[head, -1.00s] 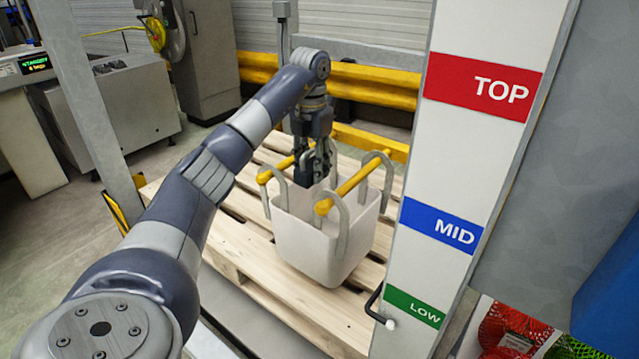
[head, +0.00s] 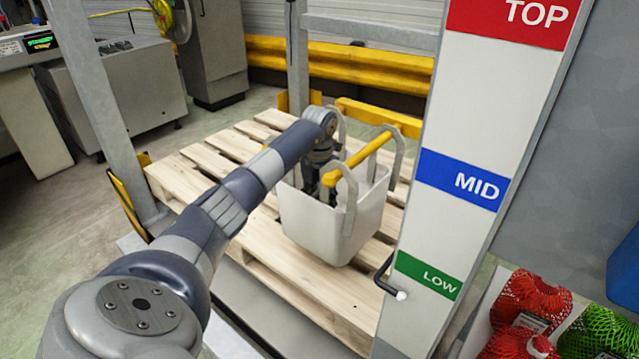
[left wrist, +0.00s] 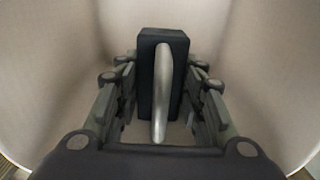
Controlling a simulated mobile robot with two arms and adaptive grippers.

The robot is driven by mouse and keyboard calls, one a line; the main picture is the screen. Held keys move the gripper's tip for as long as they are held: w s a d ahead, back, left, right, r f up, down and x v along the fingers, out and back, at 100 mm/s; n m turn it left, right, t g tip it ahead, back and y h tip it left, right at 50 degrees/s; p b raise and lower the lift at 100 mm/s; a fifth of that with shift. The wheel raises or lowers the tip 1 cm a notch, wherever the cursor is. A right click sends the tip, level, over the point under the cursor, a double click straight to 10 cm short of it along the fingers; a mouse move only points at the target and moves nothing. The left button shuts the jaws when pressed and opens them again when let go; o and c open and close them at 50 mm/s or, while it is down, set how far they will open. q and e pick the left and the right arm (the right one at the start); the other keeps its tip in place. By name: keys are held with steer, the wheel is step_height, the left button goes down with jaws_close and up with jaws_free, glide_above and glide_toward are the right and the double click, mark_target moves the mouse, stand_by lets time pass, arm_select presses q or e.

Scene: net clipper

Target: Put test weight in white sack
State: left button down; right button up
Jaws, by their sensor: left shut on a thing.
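The white sack (head: 325,232) stands upright and open on the wooden pallet, with yellow grips (head: 358,158) on its loop handles. My left gripper (head: 318,190) reaches down into the sack, its fingertips hidden by the sack wall. In the left wrist view my left gripper (left wrist: 160,115) is shut on the test weight (left wrist: 148,75), a dark block with a pale metal handle. The sack's pale inner walls (left wrist: 60,70) surround it. I cannot tell whether the weight touches the sack floor. My right gripper is not in view.
The pallet (head: 330,300) has bare slats around the sack. A post with TOP, MID and LOW labels (head: 460,180) stands close on the right, with a small black lever (head: 388,278). A grey post (head: 105,120) stands at left. Red net bags (head: 530,300) lie at lower right.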

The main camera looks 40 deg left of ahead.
arm_select(q)
step_height(320, 180, down, 6)
steer(key=shift+r+b, duration=0.1)
steer(key=shift+b, duration=0.55)
steer(key=shift+f, duration=0.35)
steer(key=shift+w, duration=0.1)
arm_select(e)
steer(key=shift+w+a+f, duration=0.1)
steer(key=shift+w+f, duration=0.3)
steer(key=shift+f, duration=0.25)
arm_select(q)
steer(key=shift+f, duration=0.1)
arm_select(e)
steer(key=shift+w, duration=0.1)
arm_select(q)
steer(key=shift+f, duration=0.5)
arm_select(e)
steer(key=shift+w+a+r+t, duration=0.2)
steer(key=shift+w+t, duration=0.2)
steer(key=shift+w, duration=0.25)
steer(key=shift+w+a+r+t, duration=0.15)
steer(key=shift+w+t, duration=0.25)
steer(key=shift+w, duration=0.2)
arm_select(q)
steer(key=c, duration=1.1)
jaws_free()
steer(key=shift+f, duration=0.1)
steer(key=shift+o, duration=0.2)
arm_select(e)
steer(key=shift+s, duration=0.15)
